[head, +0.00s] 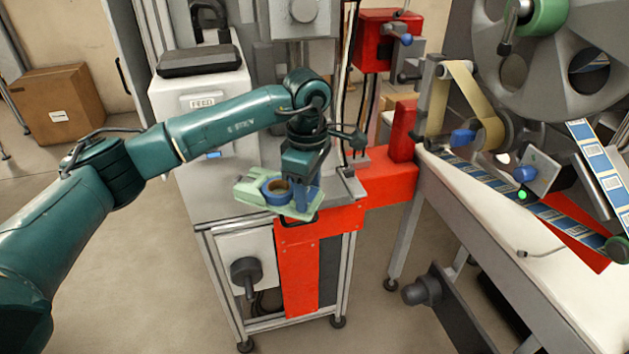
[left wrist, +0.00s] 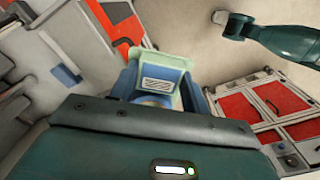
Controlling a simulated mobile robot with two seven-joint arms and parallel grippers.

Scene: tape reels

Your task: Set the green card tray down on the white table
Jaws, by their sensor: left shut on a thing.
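The pale green card tray (head: 245,187) hangs in my left gripper (head: 297,192), in front of the grey machine top in the head view. My left gripper points down and is shut on the tray's right side. A blue round piece with a tan centre (head: 276,190) sits in the tray. In the left wrist view the tray (left wrist: 172,55) shows beyond my gripper (left wrist: 158,95), with a blue labelled piece (left wrist: 163,82) in it. The white table (head: 465,215) is at the right, apart from the tray. My right gripper is not in view.
A red frame (head: 380,182) stands between the gripper and the white table. A large grey reel (head: 550,60) and a blue printed strip (head: 545,212) occupy the table's back and right. A thin cable (head: 550,254) lies on its front part. The table's left front is bare.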

